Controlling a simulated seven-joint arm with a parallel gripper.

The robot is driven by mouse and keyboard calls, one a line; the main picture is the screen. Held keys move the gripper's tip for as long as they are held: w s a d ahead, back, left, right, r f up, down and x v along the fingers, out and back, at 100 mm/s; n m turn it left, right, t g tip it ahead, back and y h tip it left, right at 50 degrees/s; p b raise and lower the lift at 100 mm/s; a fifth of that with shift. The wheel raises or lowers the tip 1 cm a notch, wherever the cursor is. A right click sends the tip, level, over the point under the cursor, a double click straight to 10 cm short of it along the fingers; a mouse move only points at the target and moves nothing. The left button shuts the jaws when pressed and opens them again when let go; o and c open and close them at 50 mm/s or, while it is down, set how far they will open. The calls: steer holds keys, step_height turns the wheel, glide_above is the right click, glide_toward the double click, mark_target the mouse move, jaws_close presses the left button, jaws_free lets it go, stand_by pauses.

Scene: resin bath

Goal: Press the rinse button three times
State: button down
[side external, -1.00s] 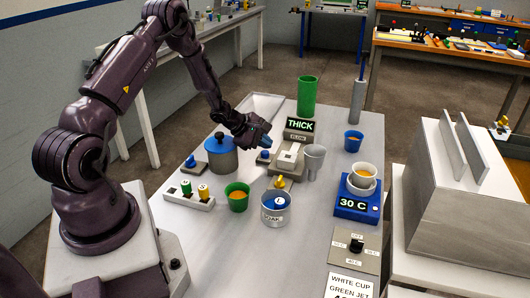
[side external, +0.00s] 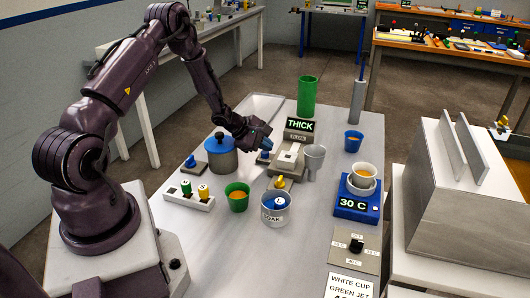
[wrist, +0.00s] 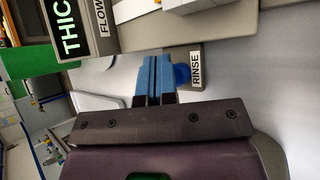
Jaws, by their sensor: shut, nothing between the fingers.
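The rinse button is a blue cap (wrist: 183,73) on a small grey block with a RINSE label (wrist: 196,68) in the wrist view. In the side view the blue button (side external: 264,155) sits on the table between the lidded grey pot and the white switch box. My gripper (side external: 264,139) has blue fingers and hangs just above the button in the side view. In the wrist view its fingers (wrist: 153,76) are shut together and empty, with the button partly hidden behind them to the right. I cannot tell whether they touch it.
The grey pot (side external: 222,160) with a blue lid stands left of the button. A THICK display (side external: 300,125), white switch box (side external: 288,155) and grey cup (side external: 314,160) stand to the right. A green cup (side external: 237,199) and SOAK pot (side external: 276,214) are in front.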

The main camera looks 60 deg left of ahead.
mark_target(262, 153)
steer(key=shift+s+a+f, duration=0.2)
steer(key=shift+s+f, duration=0.25)
steer(key=shift+f, duration=0.3)
steer(key=shift+r, duration=0.1)
steer(key=shift+s+a+r, duration=0.15)
steer(key=shift+r, duration=0.3)
steer(key=shift+s+a+r, duration=0.1)
steer(key=shift+r, duration=0.3)
steer(key=shift+w+r, duration=0.15)
steer(key=shift+r, duration=2.2)
steer(key=shift+d+r, duration=0.1)
steer(key=shift+r, duration=0.25)
steer(key=shift+w, duration=0.15)
steer(key=shift+d, duration=0.1)
